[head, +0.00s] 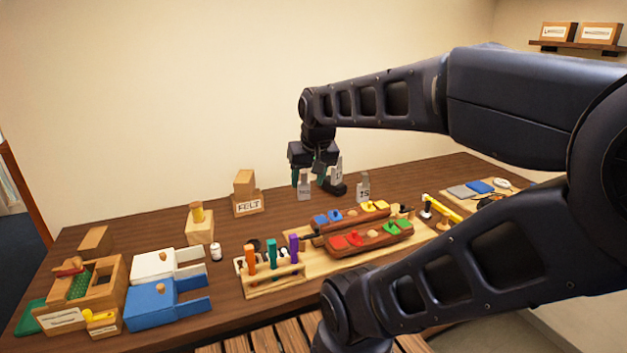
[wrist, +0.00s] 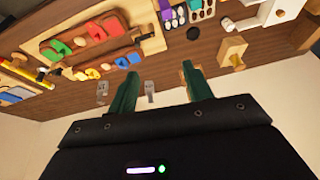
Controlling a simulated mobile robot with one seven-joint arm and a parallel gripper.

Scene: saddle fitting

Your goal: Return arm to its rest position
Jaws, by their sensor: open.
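My gripper (head: 309,181) hangs fingers down at the end of my raised arm, above the back of the workbench (head: 130,230). In the wrist view its two green fingers (wrist: 160,82) are apart with nothing held between them. Small grey numbered blocks (head: 363,188) stand near it at the back of the bench. One grey block (wrist: 150,92) appears between the fingers in the wrist view, but I cannot tell how far beyond them it is. Part of the gripper is hard to make out against the grey blocks in the head view.
A board holds long wooden pieces (head: 370,237) with coloured parts. A tool rack (head: 275,280) with coloured handles stands to its left. Further left are white (head: 153,266) and blue (head: 150,306) boxes. A FELT box (head: 248,206) stands at the back. My arm covers the right front.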

